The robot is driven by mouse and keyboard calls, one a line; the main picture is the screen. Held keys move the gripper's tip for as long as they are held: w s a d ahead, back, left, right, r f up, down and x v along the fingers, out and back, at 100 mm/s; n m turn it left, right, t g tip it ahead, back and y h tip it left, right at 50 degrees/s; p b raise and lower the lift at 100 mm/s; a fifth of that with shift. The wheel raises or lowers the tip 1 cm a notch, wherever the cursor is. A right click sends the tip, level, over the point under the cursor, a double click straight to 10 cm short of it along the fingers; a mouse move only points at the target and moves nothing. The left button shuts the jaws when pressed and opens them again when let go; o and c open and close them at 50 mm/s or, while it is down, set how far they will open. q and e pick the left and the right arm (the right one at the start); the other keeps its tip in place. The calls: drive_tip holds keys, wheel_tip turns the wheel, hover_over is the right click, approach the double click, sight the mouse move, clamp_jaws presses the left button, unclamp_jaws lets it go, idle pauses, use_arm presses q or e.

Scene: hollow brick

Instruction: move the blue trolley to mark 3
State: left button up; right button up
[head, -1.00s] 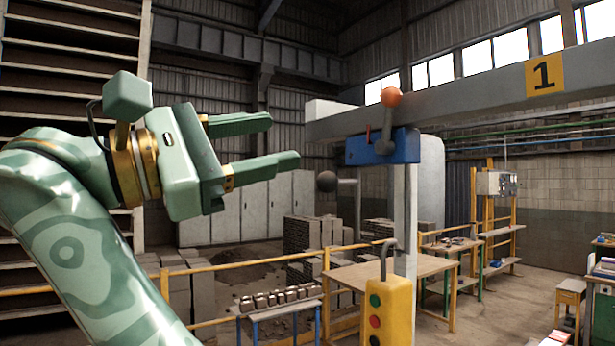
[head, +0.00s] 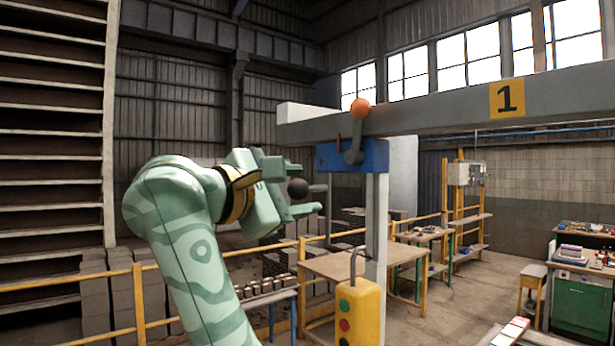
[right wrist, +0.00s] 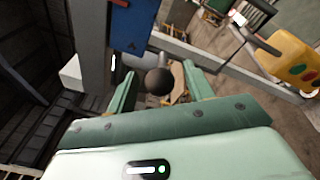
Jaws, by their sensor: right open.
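The blue trolley (head: 372,155) hangs on a grey beam (head: 430,116), left of the yellow mark 1 (head: 507,98). It has a lever with an orange ball (head: 361,108), a small red tab (head: 339,147) and a side rod ending in a black ball (head: 298,187). The trolley also shows in the right wrist view (right wrist: 130,25). My right gripper (head: 310,188) is open around the black ball. In the right wrist view the ball (right wrist: 158,82) lies between the fingers (right wrist: 160,76); contact cannot be told. Mark 3 and my left gripper are not in view.
A yellow pendant with buttons (head: 358,315) hangs below the trolley beside a pale post (head: 376,230). A yellow railing (head: 120,275) crosses behind my arm. A wooden table (head: 340,265) stands beyond, and a green cabinet (head: 580,300) is at the right.

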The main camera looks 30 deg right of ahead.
drive_tip(key=shift+p+x, duration=0.3)
drive_tip(key=shift+x, duration=1.05)
drive_tip(key=shift+w, duration=0.1)
drive_tip(key=shift+a, duration=0.1)
clamp_jaws()
drive_tip(key=shift+f, duration=0.1)
